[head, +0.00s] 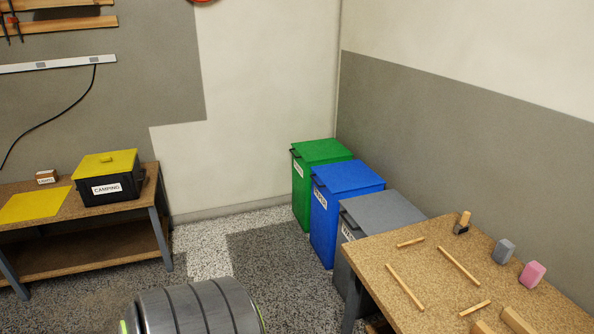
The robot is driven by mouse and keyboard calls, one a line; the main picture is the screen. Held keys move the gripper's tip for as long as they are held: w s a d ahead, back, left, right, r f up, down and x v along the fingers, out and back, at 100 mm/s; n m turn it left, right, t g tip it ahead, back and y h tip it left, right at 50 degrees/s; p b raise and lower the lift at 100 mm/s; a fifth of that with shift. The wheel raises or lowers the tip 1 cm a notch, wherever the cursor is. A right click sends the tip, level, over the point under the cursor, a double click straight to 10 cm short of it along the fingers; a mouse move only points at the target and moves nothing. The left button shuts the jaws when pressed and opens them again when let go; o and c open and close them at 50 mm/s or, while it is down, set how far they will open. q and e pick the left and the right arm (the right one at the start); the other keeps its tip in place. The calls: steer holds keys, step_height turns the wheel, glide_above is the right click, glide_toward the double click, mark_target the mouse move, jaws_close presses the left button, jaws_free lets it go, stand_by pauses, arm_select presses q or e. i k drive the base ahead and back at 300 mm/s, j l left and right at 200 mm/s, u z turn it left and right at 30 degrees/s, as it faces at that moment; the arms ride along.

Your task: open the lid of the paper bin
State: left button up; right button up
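Three bins stand in a row by the right wall, all with their lids down. The blue bin (325,222) in the middle has a white label on its front that seems to read paper. Its blue lid (348,177) lies flat and closed. The green bin (301,196) stands behind it in the corner, and its label is too small to read. The grey bin (384,212) stands in front of it, its label partly hidden by the table. Neither of my grippers is in view.
A wooden worktable (408,285) at the lower right hides part of the grey bin and carries sticks and small blocks. A low bench (90,255) at the left holds a black camping box (108,187) with a yellow lid. Speckled floor (275,255) left of the bins is clear.

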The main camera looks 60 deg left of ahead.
mark_target(339, 177)
steer(key=j+u, duration=0.2)
steer(key=u, duration=1.35)
